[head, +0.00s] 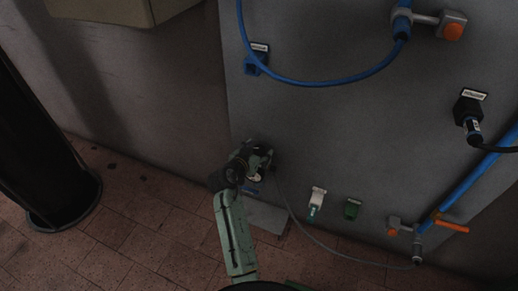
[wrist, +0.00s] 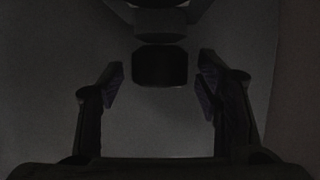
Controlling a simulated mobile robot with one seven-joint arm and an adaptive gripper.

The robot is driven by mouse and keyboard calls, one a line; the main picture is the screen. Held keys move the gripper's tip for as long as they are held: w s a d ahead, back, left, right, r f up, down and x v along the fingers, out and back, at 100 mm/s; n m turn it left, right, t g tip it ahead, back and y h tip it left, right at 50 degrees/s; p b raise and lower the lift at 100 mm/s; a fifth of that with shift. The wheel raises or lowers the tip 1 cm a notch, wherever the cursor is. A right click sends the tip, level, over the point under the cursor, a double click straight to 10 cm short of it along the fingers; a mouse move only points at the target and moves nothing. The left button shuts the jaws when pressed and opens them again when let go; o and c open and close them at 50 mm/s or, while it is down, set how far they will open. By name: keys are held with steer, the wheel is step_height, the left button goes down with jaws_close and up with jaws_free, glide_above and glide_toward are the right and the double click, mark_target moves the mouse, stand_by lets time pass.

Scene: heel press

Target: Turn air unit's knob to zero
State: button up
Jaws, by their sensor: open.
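The air unit is mostly hidden behind my gripper (head: 260,158) in the head view, low on the grey panel. A small pale round part, perhaps its gauge (head: 256,178), shows just below the gripper. In the wrist view, a dark blocky knob (wrist: 160,66) hangs below a wider dark body (wrist: 160,23). My gripper (wrist: 160,82) is open, with one finger on each side of the knob. Gaps show between the knob and both fingers, so neither appears to touch it. No knob marking or setting is readable in the dark picture.
The grey panel (head: 330,125) carries a blue hose (head: 330,84), a black plug (head: 467,115), a white connector (head: 316,200) and a green connector (head: 352,208). An orange-handled valve (head: 450,224) sits on a blue pipe at lower right. A dark column (head: 35,150) stands at left.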

steer(key=shift+w+d+f, duration=0.15)
steer(key=shift+w+d, duration=0.05)
steer(key=shift+w, duration=0.15)
steer(key=shift+c, duration=0.3)
steer(key=c, duration=1.1)
steer(key=shift+p, duration=0.35)
